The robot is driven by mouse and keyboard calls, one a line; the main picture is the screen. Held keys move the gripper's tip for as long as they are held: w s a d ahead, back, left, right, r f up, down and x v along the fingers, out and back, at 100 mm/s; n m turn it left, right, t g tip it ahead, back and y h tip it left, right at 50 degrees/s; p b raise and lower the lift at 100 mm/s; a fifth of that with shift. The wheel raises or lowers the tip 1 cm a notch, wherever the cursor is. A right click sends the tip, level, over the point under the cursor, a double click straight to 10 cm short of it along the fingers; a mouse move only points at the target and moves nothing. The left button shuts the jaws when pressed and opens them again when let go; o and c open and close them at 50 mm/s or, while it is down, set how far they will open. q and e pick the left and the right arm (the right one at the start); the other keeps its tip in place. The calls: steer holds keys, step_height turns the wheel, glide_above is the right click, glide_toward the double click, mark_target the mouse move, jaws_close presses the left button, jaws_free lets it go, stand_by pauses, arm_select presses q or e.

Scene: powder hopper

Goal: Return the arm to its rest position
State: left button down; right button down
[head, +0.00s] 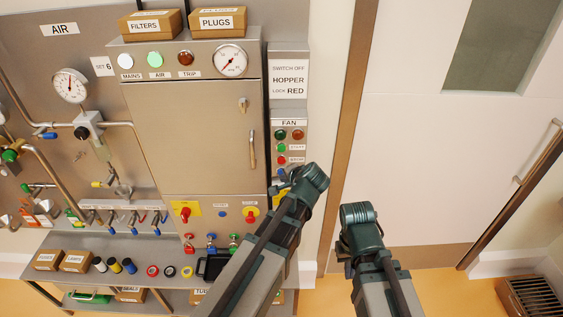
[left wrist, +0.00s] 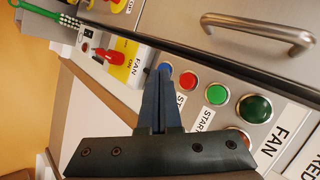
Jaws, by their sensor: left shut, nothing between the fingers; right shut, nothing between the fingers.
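My left gripper (left wrist: 160,72) is shut and empty in the left wrist view. Its dark fingertips are in front of the fan panel, beside a blue button (left wrist: 165,67) and a red button (left wrist: 188,80); I cannot tell if they touch it. In the head view my left gripper (head: 284,181) is mostly hidden behind its own wrist, low at the fan panel (head: 289,90). My right gripper (head: 345,265) is shut, small and dark beside its arm, in front of the door and apart from the panels.
A steel cabinet (head: 190,125) with a handle stands left of the fan panel. Below it is a shelf (head: 110,245) with boxes, tape rolls and padlocks. A white door (head: 440,150) fills the right side. A floor grate (head: 532,297) lies at the lower right.

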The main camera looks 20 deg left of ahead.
stand_by(0.3)
arm_select(q)
steer(key=s+d+f+n+g+h+b, duration=0.2)
steer(key=s+d+f+g+b, duration=0.2)
steer(key=s+f, duration=0.6)
steer(key=s+d+f+n+g+h+b, duration=0.2)
steer(key=s+d+f+g+h+b, duration=0.1)
steer(key=s+d+f+b, duration=0.5)
steer(key=s+f, duration=0.2)
steer(key=s, duration=0.2)
steer(key=shift+s+g+b, duration=0.2)
steer(key=shift+g+b, duration=0.15)
steer(key=shift+g, duration=0.05)
steer(key=shift+f, duration=0.1)
